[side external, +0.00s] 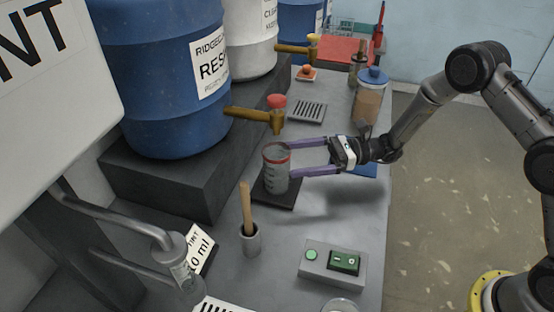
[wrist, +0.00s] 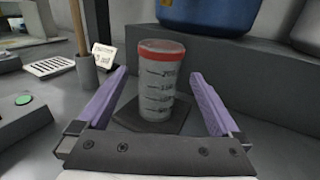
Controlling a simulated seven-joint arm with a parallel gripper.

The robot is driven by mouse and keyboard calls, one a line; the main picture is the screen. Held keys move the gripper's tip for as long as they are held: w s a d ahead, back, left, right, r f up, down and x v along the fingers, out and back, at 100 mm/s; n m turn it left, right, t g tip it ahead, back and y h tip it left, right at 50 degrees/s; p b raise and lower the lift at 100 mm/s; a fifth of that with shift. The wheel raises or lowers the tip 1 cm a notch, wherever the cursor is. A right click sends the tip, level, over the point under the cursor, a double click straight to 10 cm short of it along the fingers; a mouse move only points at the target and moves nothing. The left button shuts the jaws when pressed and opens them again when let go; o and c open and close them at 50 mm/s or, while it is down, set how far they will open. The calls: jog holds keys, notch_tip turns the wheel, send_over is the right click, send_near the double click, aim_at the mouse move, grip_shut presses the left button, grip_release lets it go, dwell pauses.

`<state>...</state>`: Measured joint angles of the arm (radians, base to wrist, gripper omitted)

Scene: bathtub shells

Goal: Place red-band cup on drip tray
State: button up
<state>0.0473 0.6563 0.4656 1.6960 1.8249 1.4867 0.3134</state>
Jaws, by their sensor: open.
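The red-band cup (side external: 276,170) is clear with dark measuring marks and a red band at its rim. It stands upright on a dark square pad (side external: 288,200); it also shows in the wrist view (wrist: 158,90). My gripper (side external: 291,158) is open, its purple fingers pointing at the cup. In the wrist view my gripper (wrist: 158,76) has one finger on each side of the cup, with gaps showing. Another slotted tray (side external: 215,304) is partly cut off at the front; one shows at left in the wrist view (wrist: 55,67).
A pot with a wooden stick (side external: 249,238) stands in front of the pad. A control box with green buttons (side external: 333,262) is at front right. A blue-lidded jar (side external: 370,97) stands behind my gripper. Blue barrels (side external: 165,95) on a dark ledge line the left.

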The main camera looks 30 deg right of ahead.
jog(key=shift+v, duration=2.25)
jog(key=s+r+n+g+h, duration=0.35)
jog(key=s+r+n, duration=0.2)
jog(key=s, duration=0.35)
jog(key=s+r+n+g+h, duration=0.3)
jog(key=s+r+n+h, duration=0.15)
jog(key=s+n, duration=0.35)
jog(key=s+d+r+n+t+h, duration=0.1)
jog(key=s+d+n+t+h, duration=0.2)
jog(key=s+d, duration=0.3)
jog(key=s+d+r+n+t+h, duration=0.2)
jog(key=s+d+n+t+h, duration=0.1)
jog(key=s+d+n+h, duration=0.2)
jog(key=s+d+h, duration=0.1)
jog(key=s+d, duration=0.1)
jog(key=d, duration=0.1)
jog(key=shift+d+r, duration=0.3)
jog(key=shift+d, duration=0.1)
